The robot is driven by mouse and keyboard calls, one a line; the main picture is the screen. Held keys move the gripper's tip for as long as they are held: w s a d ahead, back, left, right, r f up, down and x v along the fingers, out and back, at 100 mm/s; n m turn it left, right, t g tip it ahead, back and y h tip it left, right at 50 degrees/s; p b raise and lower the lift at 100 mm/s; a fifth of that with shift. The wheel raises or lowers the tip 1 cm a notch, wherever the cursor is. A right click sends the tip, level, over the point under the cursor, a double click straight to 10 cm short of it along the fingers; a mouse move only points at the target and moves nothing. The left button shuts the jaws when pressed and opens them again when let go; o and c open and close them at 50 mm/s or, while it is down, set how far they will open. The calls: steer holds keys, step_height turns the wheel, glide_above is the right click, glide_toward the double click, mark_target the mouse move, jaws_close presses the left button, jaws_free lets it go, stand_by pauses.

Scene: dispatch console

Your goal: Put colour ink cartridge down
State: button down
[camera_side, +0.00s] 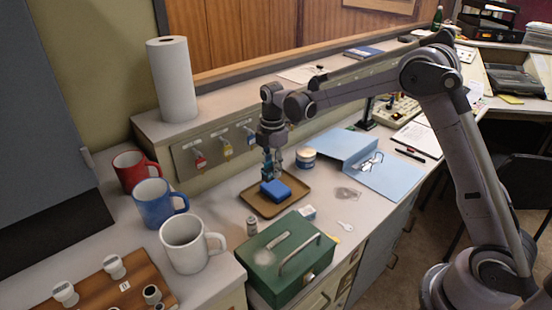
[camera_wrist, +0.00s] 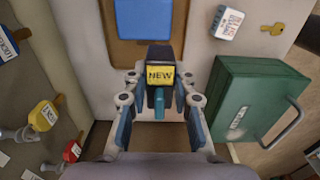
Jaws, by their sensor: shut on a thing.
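My gripper (camera_wrist: 158,100) is shut on the colour ink cartridge (camera_wrist: 160,60), a dark block with a yellow label reading "NEW" and a teal part below it. In the side view my gripper (camera_side: 271,172) points down over the brown tray (camera_side: 256,203); there the cartridge is too small to tell clearly from the fingers. A blue block (camera_side: 276,190) lies on the tray, just below the fingertips. I cannot tell whether the cartridge touches the tray or block.
A green cash box (camera_side: 285,262) stands in front of the tray. Several mugs, one blue (camera_side: 158,203), stand left. A blue folder (camera_side: 345,147) lies farther right.

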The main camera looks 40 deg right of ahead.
steer(key=s+d, duration=2.3)
steer(key=d, duration=0.1)
glide_above(340, 199)
step_height(340, 199, down, 7)
steer(key=shift+s+d+r, duration=0.1)
steer(key=shift+d, duration=0.05)
steer(key=shift+f, duration=2.1)
steer(key=shift+f, duration=0.15)
steer(key=c, duration=1.1)
jaws_free()
